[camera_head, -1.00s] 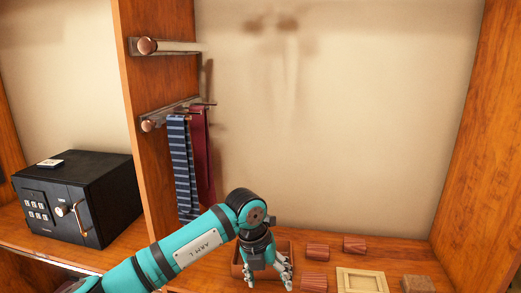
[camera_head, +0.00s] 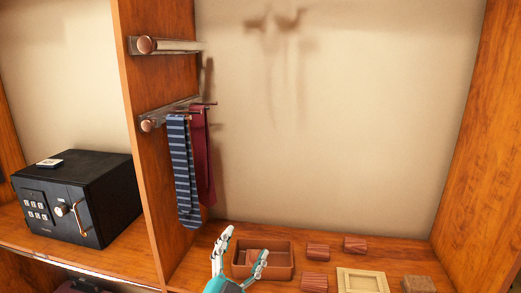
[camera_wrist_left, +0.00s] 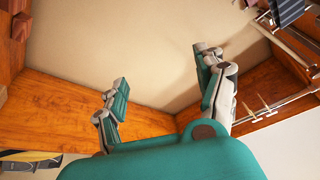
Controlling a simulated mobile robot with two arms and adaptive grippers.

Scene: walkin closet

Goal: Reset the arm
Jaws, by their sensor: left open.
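My left gripper (camera_head: 243,257) shows at the bottom of the head view, in front of the brown tray on the shelf. Its two fingers are spread apart with nothing between them. In the left wrist view the open fingers (camera_wrist_left: 163,90) point toward the beige back wall and wooden panels, and the gap between them is empty. Most of my left arm is out of the head view. My right gripper is in neither view.
A brown tray (camera_head: 279,272) holds a reddish-brown block (camera_head: 256,257). Several similar blocks (camera_head: 317,251), a pale square frame (camera_head: 362,281) and a brown box (camera_head: 418,284) lie to the right. Ties (camera_head: 184,170) hang from a rack (camera_head: 172,112). A black safe (camera_head: 90,190) stands left.

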